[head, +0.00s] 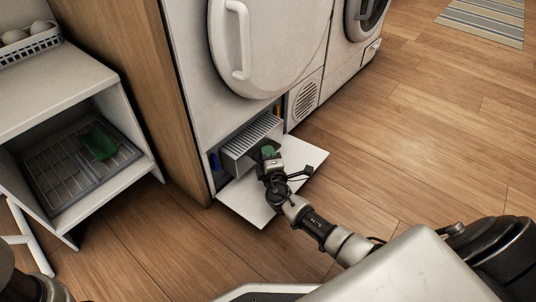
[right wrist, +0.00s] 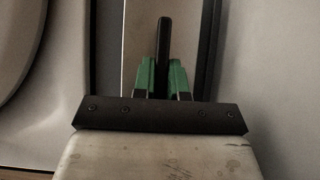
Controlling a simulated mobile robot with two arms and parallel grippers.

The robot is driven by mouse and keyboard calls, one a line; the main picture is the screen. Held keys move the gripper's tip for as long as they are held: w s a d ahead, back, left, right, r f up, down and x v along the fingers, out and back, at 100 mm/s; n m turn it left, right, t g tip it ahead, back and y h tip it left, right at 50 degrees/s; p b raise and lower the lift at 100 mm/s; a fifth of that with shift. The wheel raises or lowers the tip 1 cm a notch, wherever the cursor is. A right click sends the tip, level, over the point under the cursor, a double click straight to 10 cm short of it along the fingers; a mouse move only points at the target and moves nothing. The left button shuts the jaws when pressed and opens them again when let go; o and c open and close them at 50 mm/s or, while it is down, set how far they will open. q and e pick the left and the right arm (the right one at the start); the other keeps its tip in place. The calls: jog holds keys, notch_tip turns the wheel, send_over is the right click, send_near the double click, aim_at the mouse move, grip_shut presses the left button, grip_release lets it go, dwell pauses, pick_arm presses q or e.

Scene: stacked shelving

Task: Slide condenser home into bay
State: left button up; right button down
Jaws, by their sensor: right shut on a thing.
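The condenser (head: 252,140), a pale grey box with a ridged top, sits partly in the low bay of the white machine and its near end sticks out over the lowered flap (head: 307,162). My right gripper (head: 268,152) is at the condenser's near face. In the right wrist view its green fingers (right wrist: 163,80) are closed on a dark upright handle (right wrist: 163,45) in front of the condenser's pale face (right wrist: 136,45). How deep the condenser sits inside the bay is hidden. My left gripper is not seen.
The round white door (head: 262,45) is above. A wooden panel (head: 130,75) and a white shelf unit with a green item (head: 100,143) on a rack stand left.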

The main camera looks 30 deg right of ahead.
jog(key=shift+w+a+r, duration=0.1)
jog(key=shift+w+a, duration=0.45)
jog(key=shift+w, duration=0.75)
jog(key=shift+w+a, duration=0.5)
jog(key=shift+w, duration=0.8)
jog(key=shift+w+a+r, duration=0.1)
jog(key=shift+w+a, duration=0.45)
jog(key=shift+w, duration=0.75)
dwell(4.1)
